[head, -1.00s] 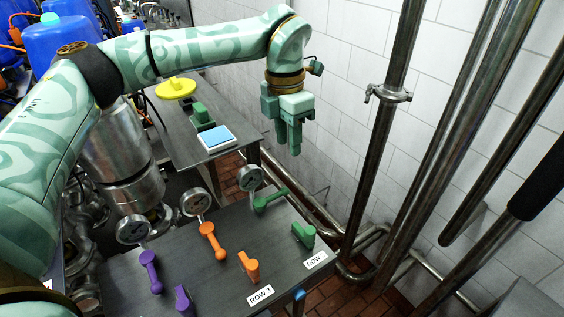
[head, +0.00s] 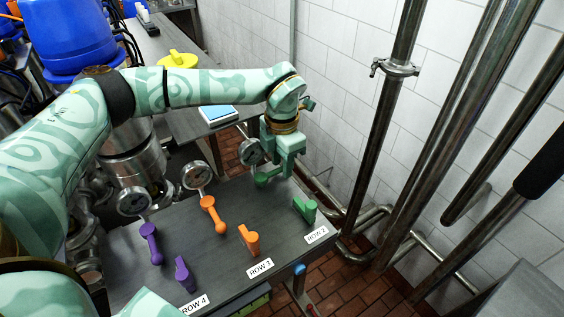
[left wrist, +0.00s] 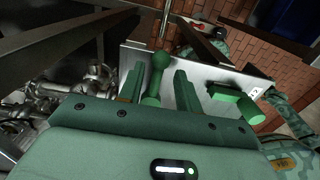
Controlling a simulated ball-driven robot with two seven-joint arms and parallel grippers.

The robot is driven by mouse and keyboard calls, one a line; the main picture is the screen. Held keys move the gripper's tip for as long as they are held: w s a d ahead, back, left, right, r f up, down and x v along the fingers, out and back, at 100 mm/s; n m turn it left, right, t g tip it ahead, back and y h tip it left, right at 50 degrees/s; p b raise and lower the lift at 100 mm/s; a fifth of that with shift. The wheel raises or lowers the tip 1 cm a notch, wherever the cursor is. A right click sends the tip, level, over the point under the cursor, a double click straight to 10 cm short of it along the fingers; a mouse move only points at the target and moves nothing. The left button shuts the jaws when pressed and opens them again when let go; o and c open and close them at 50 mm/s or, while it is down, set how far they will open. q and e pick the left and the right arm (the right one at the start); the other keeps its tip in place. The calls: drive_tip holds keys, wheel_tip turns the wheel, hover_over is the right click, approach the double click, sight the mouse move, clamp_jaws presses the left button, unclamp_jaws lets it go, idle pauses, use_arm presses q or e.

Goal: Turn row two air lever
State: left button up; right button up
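Row two has two green levers on the dark bench by the ROW 2 label (head: 316,235). The far green lever, long with a round knob, is beside a gauge, partly hidden by my left gripper (head: 275,178) in the head view. In the left wrist view this long lever (left wrist: 157,74) lies between the two fingers of my left gripper (left wrist: 160,92), which stand apart, with a gap on both sides. The near green lever (head: 304,209), shorter and blockier, stands clear of the gripper; it also shows in the left wrist view (left wrist: 235,101). My right gripper is not seen.
Orange levers (head: 213,214) of row three and purple levers (head: 151,243) of row four stand to the left. Round gauges (head: 196,175) rise behind them. Vertical steel pipes (head: 385,140) and a white tiled wall are on the right.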

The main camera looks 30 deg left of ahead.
use_arm(q)
drive_tip(key=shift+a+f, duration=0.2)
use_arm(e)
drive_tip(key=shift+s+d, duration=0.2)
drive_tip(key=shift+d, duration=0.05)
use_arm(q)
drive_tip(key=c, duration=0.7)
drive_tip(key=shift+s, duration=0.1)
clamp_jaws()
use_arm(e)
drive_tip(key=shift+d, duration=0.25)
use_arm(q)
drive_tip(key=shift+r, duration=0.15)
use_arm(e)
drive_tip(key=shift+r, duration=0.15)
